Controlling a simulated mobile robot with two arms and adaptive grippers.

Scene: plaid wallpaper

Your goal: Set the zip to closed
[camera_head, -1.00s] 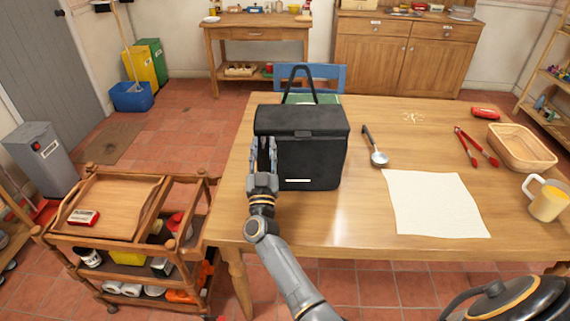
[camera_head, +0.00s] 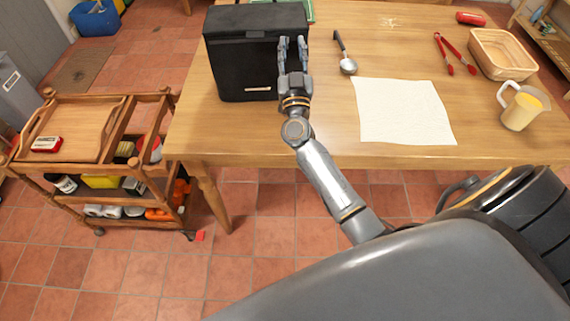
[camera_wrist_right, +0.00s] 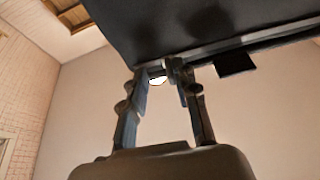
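I cannot make out the zip's slider. My left gripper is not in view.
On the wooden table (camera_head: 330,120) lie a ladle (camera_head: 347,62), a white sheet (camera_head: 405,110), red tongs (camera_head: 455,52) and a basket (camera_head: 500,55). A yellow-filled jug (camera_head: 520,108) stands at the right. A wooden trolley (camera_head: 90,175) stands left of the table.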

